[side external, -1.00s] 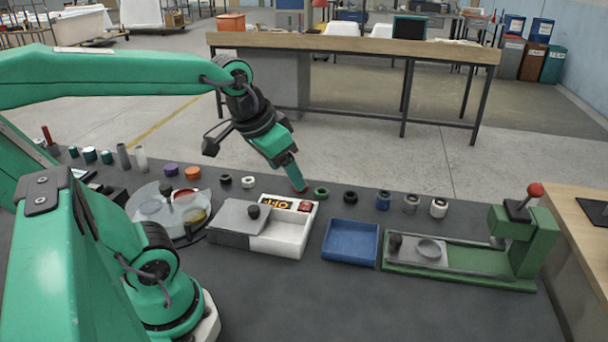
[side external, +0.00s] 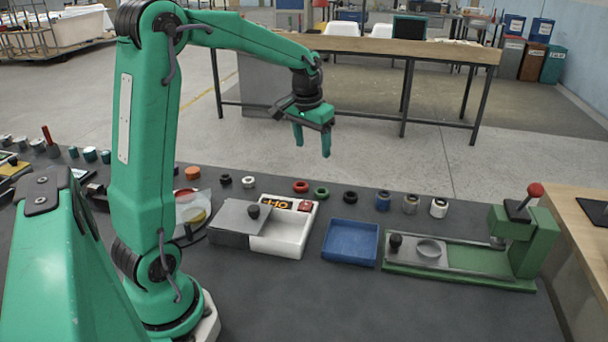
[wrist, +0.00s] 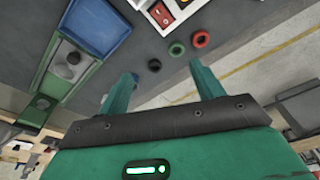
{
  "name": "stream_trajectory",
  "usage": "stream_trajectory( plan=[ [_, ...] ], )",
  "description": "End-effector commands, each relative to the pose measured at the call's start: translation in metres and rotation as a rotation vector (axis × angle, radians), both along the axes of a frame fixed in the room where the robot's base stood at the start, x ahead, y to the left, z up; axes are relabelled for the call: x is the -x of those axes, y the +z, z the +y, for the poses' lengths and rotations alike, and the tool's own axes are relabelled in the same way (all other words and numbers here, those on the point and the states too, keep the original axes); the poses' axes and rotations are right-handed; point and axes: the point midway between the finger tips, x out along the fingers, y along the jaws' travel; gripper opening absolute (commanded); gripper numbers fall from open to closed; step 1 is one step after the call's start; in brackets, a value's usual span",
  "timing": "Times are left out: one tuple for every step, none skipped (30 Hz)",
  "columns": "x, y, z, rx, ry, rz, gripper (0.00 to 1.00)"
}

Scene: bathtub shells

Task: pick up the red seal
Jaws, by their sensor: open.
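The red seal (side external: 300,187) is a small red ring lying on the dark worktop behind the white box. In the wrist view the red seal (wrist: 200,39) lies beyond the right fingertip, apart from it. My gripper (side external: 312,152) is open and empty, raised well above the worktop, its fingers pointing down. In the wrist view its two green fingers (wrist: 162,84) are spread, with nothing between them.
A green ring (side external: 321,193) sits just right of the red seal, and a black ring (side external: 350,197) beyond it. The white box (side external: 307,240), blue tray (side external: 351,228) and green lever press (side external: 525,245) stand in front.

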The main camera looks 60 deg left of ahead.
Motion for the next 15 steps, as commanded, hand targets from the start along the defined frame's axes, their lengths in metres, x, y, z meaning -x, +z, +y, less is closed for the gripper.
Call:
stream_trajectory(
  plan=[
    [-0.006,-0.01,0.011,0.006,0.016,0.017,0.66],
    [-0.009,-0.014,0.017,0.009,0.023,0.022,0.66],
    [-0.013,-0.021,0.025,0.013,0.033,0.032,0.66],
    [-0.015,-0.026,0.031,0.016,0.042,0.04,0.66],
    [-0.018,-0.031,0.037,0.019,0.049,0.047,0.66],
    [-0.021,-0.038,0.045,0.023,0.059,0.057,0.66],
    [-0.023,-0.044,0.052,0.027,0.067,0.063,0.66],
    [-0.026,-0.049,0.058,0.029,0.075,0.071,0.66],
    [-0.028,-0.057,0.066,0.034,0.084,0.08,0.66],
    [-0.03,-0.063,0.072,0.037,0.092,0.087,0.66],
    [-0.031,-0.069,0.078,0.042,0.099,0.094,0.66],
    [-0.033,-0.077,0.086,0.047,0.108,0.103,0.66],
    [-0.034,-0.083,0.091,0.05,0.116,0.11,0.66],
    [-0.034,-0.088,0.097,0.053,0.122,0.115,0.66],
    [-0.036,-0.096,0.103,0.058,0.128,0.123,0.66]
  ],
)
